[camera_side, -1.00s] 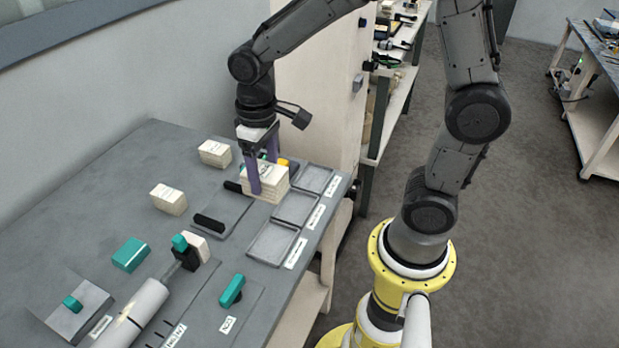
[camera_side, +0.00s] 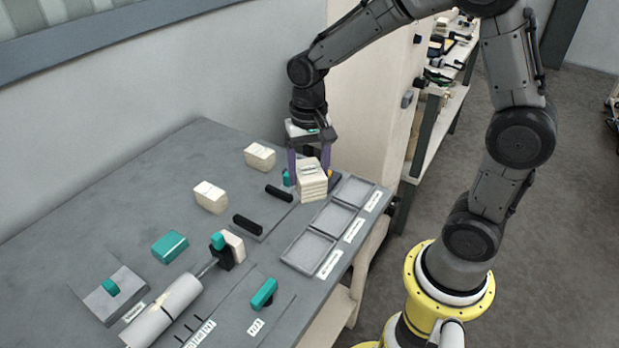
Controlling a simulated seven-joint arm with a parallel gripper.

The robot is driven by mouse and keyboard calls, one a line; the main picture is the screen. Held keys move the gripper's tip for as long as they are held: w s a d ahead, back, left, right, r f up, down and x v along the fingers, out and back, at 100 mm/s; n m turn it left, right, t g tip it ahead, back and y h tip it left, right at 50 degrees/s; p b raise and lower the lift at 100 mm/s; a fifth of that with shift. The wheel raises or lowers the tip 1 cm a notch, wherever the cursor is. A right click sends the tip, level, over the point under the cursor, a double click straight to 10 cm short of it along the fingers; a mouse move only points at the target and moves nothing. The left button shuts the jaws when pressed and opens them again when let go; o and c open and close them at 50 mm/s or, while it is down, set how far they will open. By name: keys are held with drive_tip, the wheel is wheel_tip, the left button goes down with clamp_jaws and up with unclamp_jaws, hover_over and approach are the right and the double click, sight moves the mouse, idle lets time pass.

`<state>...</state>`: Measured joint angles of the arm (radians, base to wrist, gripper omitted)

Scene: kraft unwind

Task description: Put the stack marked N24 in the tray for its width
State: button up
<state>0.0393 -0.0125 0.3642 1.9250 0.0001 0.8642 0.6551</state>
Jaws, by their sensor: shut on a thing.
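My gripper (camera_side: 309,170) points down at the far end of the grey table and is shut on a cream stack of sheets (camera_side: 312,183). Its purple fingers are on either side of the stack. I cannot read a mark on this stack, or tell how high it is above the table. Three shallow grey trays stand in a row along the right edge: near (camera_side: 308,250), middle (camera_side: 335,218) and far (camera_side: 353,190). The held stack is left of the far tray. Labels lie beside the trays, too small to read. Two other cream stacks (camera_side: 260,157) (camera_side: 211,197) stand to the left.
Two black bars (camera_side: 248,225) (camera_side: 279,193) lie left of the trays. A teal block (camera_side: 170,246), a roller (camera_side: 165,310) and a teal-handled tool (camera_side: 264,294) are nearer. A cream cabinet (camera_side: 370,110) stands close behind the table's far end.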

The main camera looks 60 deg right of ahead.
drive_tip(key=s+d+f+m, duration=0.2)
drive_tip(key=d+m, duration=0.3)
drive_tip(key=d, duration=0.3)
drive_tip(key=s+d+f+m, duration=0.25)
drive_tip(key=d+m, duration=0.25)
drive_tip(key=d, duration=0.4)
drive_tip(key=shift+w+a+f, duration=0.1)
drive_tip(key=shift+w+f, duration=0.05)
drive_tip(key=shift+f, duration=1.1)
drive_tip(key=shift+w+a+f, duration=0.1)
drive_tip(key=shift+f, duration=1.1)
drive_tip(key=shift+f, duration=1.5)
drive_tip(key=o, duration=1.5)
drive_tip(key=shift+r, duration=0.1)
drive_tip(key=shift+r, duration=3.95)
